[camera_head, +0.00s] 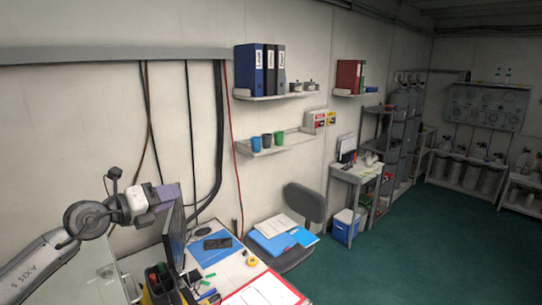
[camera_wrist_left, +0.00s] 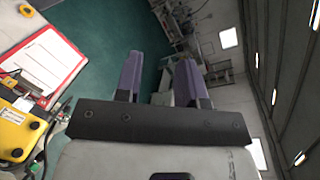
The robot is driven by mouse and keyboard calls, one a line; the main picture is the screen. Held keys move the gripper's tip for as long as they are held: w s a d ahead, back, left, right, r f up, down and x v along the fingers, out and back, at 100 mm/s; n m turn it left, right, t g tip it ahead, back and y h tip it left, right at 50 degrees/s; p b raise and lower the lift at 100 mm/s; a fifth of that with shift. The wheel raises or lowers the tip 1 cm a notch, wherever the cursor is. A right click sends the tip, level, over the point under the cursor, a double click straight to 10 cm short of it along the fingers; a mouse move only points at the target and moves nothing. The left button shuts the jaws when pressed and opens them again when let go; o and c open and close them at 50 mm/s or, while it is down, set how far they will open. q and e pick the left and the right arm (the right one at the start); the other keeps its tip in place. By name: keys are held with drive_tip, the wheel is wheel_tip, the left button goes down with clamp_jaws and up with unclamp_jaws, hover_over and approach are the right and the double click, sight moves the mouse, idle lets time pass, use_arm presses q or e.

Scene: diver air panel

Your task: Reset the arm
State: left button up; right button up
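My left arm comes in from the left in the head view, raised beside the wall above the desk. Its gripper (camera_head: 168,194) has purple fingers and is near the dark monitor (camera_head: 175,235), partly in front of it; I cannot tell if they touch. In the left wrist view the two purple fingers of the left gripper (camera_wrist_left: 161,72) stand apart with nothing between them. My right gripper is in neither view.
The desk holds a blue folder (camera_head: 212,248), a red clipboard (camera_head: 265,292) and a yellow device (camera_wrist_left: 12,132). A dark chair (camera_head: 304,203) stands beside it. Wall shelves hold binders (camera_head: 270,70) and cups (camera_head: 267,140). The green floor (camera_head: 420,250) to the right is clear.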

use_arm(q)
drive_tip(key=s+a+r+n+t+y, duration=0.1)
drive_tip(key=s+r+n+t+y, duration=0.55)
drive_tip(key=r+n, duration=0.4)
drive_tip(key=s+r+n+t+y, duration=0.5)
drive_tip(key=r+n+t+y, duration=0.3)
drive_tip(key=r+n, duration=0.3)
drive_tip(key=s+d+f+n+g+h+p, duration=0.1)
drive_tip(key=s+f+n+g+p, duration=0.2)
drive_tip(key=f, duration=0.7)
drive_tip(key=s+d+f+n+g+h+p, duration=0.15)
drive_tip(key=s+f+g, duration=0.3)
drive_tip(key=f, duration=0.45)
drive_tip(key=s+d+f+n+g+p, duration=0.1)
drive_tip(key=s+f+n+g, duration=0.3)
drive_tip(key=f, duration=0.6)
drive_tip(key=s+f+n+g+h+p, duration=0.1)
drive_tip(key=s+f+g+p, duration=0.5)
drive_tip(key=s+f, duration=2)
drive_tip(key=s+n+g, duration=0.1)
drive_tip(key=g, duration=0.4)
drive_tip(key=shift+f+g, duration=0.15)
drive_tip(key=shift+g, duration=0.25)
